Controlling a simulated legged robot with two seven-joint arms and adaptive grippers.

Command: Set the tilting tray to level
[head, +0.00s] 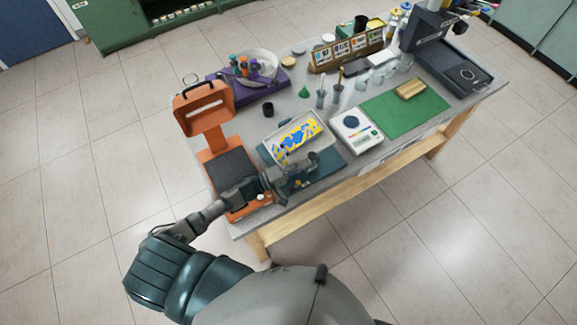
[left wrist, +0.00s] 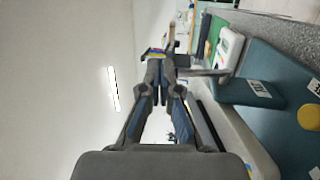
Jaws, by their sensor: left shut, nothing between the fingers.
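The tilting tray is a pale shallow tray with a rim (head: 278,157) and a yellow and blue patterned inside (head: 299,133). It stands on a teal base (head: 331,160) near the table's front edge in the head view. It looks tilted, but I cannot tell by how much. My left gripper (head: 306,172) is at the tray's near side, shut and empty; I cannot tell whether it touches the tray. In the left wrist view its fingers (left wrist: 160,55) meet at the tips, in front of a small colourful patch. My right gripper is out of view.
An orange heat press (head: 206,117) stands open left of the tray. A white scale (head: 356,132) and green mat (head: 405,112) lie to the right. A purple tray (head: 244,92) with bottles and a bowl is behind. Floor in front is clear.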

